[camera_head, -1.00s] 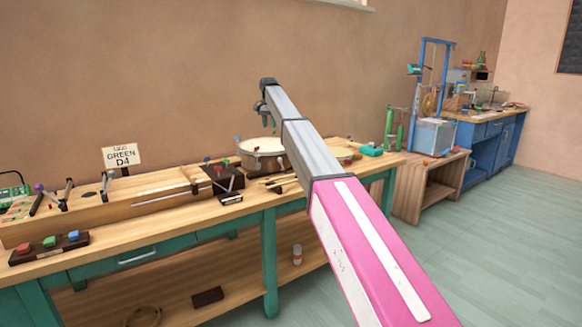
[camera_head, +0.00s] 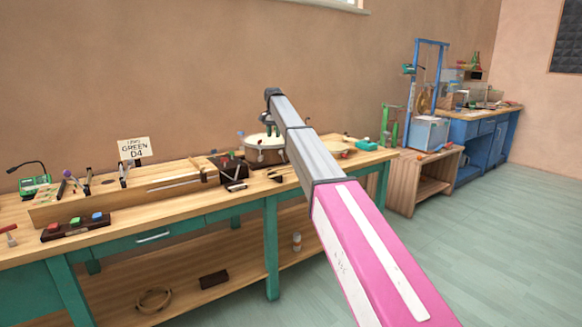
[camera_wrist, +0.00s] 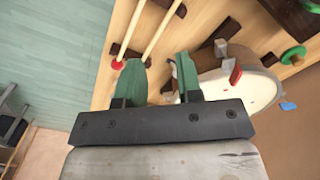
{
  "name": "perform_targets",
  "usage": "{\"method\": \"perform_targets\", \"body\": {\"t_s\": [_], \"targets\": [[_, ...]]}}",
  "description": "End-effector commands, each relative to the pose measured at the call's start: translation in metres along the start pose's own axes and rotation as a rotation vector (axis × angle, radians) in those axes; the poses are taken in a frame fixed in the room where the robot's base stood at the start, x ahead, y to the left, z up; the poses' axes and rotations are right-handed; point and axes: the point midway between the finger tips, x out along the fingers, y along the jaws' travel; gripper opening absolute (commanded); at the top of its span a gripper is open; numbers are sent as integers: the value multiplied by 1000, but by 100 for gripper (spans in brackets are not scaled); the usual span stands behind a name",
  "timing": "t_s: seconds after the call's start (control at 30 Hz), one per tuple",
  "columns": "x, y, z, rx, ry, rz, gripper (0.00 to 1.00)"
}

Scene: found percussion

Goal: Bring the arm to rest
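My arm reaches out over the workbench (camera_head: 215,215), from the lower right of the head view up toward the wall. My gripper (camera_head: 265,117) hangs at its far end, above the drum. In the wrist view my gripper (camera_wrist: 158,68) shows two green fingers standing apart. Only bench top and part of a dark block show between them, so it is open and empty. The drum (camera_wrist: 262,90) lies just right of the fingers in that view; it also shows in the head view (camera_head: 265,156).
Two sticks (camera_wrist: 155,35), one red-tipped, lie beyond the fingers. A "GREEN D4" sign (camera_head: 134,148), a long wooden box (camera_head: 120,206) and a block with coloured buttons (camera_head: 75,226) are on the bench. A low wooden stand (camera_head: 432,185) is to the right. Open floor lies at right.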

Motion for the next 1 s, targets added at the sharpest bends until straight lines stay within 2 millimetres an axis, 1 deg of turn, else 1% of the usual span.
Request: {"method": "perform_targets", "body": {"t_s": [0.03,0.13,0.27,0.37,0.4,0.47,0.5,0.57,0.6,0.67,0.7,0.77,0.8,0.87,0.9,0.97,1.0], "targets": [[9,8,5,-2,-1,0,33],[31,21,12,-11,0,0,33],[65,44,26,-26,-1,0,33],[96,66,40,-38,-1,1,33],[112,78,47,-45,-1,1,33],[138,97,62,-56,-2,1,33],[158,112,73,-65,-3,1,33],[188,137,92,-79,-3,1,33],[206,152,105,-90,-2,1,33],[234,176,126,-105,-2,1,33],[252,192,140,-115,-3,1,33],[277,215,163,-132,-2,1,33],[292,230,178,-142,-1,0,33],[314,253,203,-157,-1,0,33],[328,267,220,-168,-2,0,33],[346,289,246,-183,-1,0,33],[358,303,263,-194,0,0,33]]}}
